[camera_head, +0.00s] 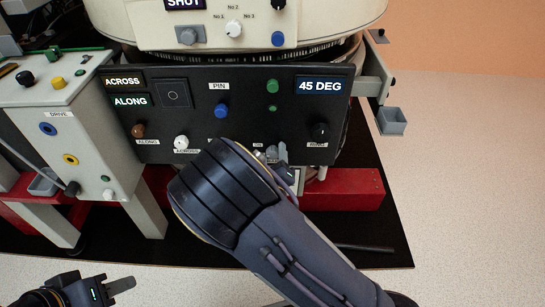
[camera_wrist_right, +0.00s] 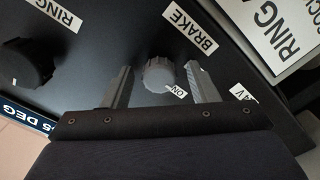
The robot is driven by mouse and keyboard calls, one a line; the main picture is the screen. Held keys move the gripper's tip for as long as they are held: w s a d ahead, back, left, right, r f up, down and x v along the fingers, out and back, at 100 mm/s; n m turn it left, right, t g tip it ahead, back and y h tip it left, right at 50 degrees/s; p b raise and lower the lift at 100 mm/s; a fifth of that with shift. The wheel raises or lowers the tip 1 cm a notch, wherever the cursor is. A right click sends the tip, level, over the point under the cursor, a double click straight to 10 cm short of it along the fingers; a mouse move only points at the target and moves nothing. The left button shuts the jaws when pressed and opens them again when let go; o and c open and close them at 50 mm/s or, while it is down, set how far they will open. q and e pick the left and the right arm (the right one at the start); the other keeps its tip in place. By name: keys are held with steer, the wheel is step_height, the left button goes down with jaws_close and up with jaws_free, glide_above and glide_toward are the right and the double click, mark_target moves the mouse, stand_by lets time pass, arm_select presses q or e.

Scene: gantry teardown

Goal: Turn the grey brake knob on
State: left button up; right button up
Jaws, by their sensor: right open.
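The grey brake knob (camera_wrist_right: 158,76) is round and ribbed. In the right wrist view it sits on the dark panel below the BRAKE label (camera_wrist_right: 190,27), with a small ON label (camera_wrist_right: 176,91) at its lower right. My right gripper (camera_wrist_right: 160,70) is open, with one finger on each side of the knob and a visible gap on both sides. In the head view my right arm hides much of this area, and the right gripper (camera_head: 279,154) is at the panel's lower edge. My left gripper (camera_head: 113,287) is at the lower left, away from the panel; its finger gap is unclear.
A black ring knob (camera_wrist_right: 27,64) is left of the brake knob in the right wrist view. The panel (camera_head: 185,115) also carries a blue PIN knob (camera_head: 221,111), a white knob (camera_head: 181,142) and a brown knob (camera_head: 138,130). A grey drive box (camera_head: 65,145) stands left.

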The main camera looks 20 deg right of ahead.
steer(key=shift+s, duration=0.1)
steer(key=p+v, duration=0.1)
steer(key=v, duration=0.6)
steer(key=shift+s+p, duration=0.35)
steer(key=shift+p, duration=0.05)
steer(key=shift+a, duration=0.1)
